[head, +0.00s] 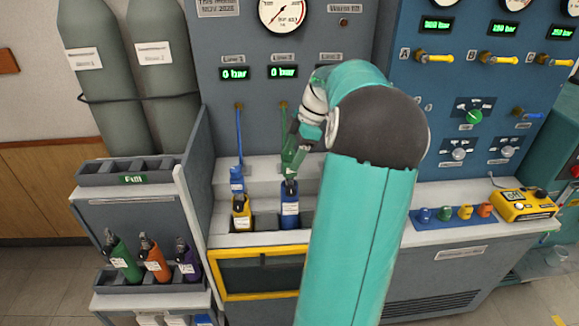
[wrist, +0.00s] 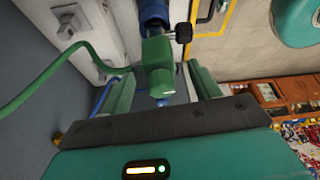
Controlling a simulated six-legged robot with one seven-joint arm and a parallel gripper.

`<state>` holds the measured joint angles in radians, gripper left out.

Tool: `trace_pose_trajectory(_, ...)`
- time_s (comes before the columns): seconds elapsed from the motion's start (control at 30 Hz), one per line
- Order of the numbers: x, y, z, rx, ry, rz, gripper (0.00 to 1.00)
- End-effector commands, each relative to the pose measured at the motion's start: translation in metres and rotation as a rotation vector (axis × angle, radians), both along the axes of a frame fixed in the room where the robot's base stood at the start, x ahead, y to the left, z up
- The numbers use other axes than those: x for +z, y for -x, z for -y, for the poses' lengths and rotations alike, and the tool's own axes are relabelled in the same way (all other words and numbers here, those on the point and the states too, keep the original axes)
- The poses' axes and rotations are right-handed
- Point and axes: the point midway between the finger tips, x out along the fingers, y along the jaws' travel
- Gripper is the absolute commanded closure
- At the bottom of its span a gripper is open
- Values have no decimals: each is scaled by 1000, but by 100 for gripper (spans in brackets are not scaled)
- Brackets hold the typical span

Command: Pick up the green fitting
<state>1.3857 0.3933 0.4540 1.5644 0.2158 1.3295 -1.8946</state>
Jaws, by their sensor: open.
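The green fitting (wrist: 157,62) shows in the wrist view with a black knob on its side and a green hose leaving it. A blue cylinder (wrist: 153,10) adjoins it. My gripper (wrist: 160,80) is open, with one finger on each side of the fitting; I cannot tell whether they touch it. My gripper (head: 297,150) is there, partly hidden by my arm.
A yellow bottle (head: 241,212) stands left of the blue one in the bench rack. A side rack (head: 150,278) holds green, orange and purple bottles. Coloured caps (head: 444,213) and a yellow meter (head: 524,204) sit on the right counter. The panel (head: 225,120) rises close behind.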

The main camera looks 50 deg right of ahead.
Motion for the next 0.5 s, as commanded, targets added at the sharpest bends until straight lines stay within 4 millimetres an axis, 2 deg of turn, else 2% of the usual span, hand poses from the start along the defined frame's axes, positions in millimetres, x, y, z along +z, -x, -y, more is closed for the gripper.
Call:
trace_pose_trajectory(0.1, -17, -5, -6, 0, -4, -1, 38)
trace_pose_trajectory(0.2, -24, -7, -8, -1, -2, 0, 38)
trace_pose_trajectory(0.43, -25, -7, -8, -1, -1, 0, 38)
trace_pose_trajectory(0.5, -25, -7, -8, -1, -1, 0, 52)
